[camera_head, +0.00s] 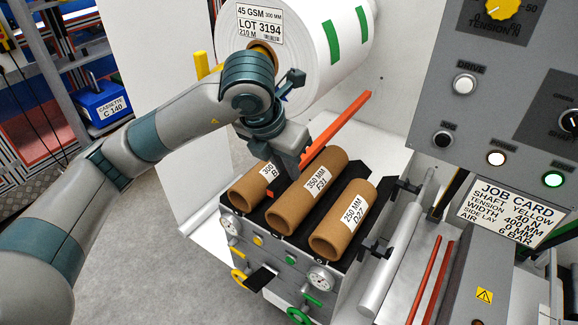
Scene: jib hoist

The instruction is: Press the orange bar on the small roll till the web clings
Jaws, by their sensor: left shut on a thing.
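The orange bar (338,126) slants up to the right from my left gripper, over the brown cores. My left gripper (283,178) is shut on the bar, and a small orange end shows just below the fingers. The jaws hide the bar's middle. A large white roll (300,50) labelled LOT 3194 with green strips is behind the gripper. Three brown cores lie below: one partly hidden (250,190), one marked 350 MM (305,190) and one marked 250 MM (342,220). I cannot tell which one is the small roll, and no web clearly shows. My right gripper is out of view.
The cores rest on a dark-topped grey cart (290,262) with gauges and coloured knobs. A control panel (470,105) stands at the right above a job card (508,212). A pale roller (398,262) is beside the cart. Grey floor is clear at the lower left.

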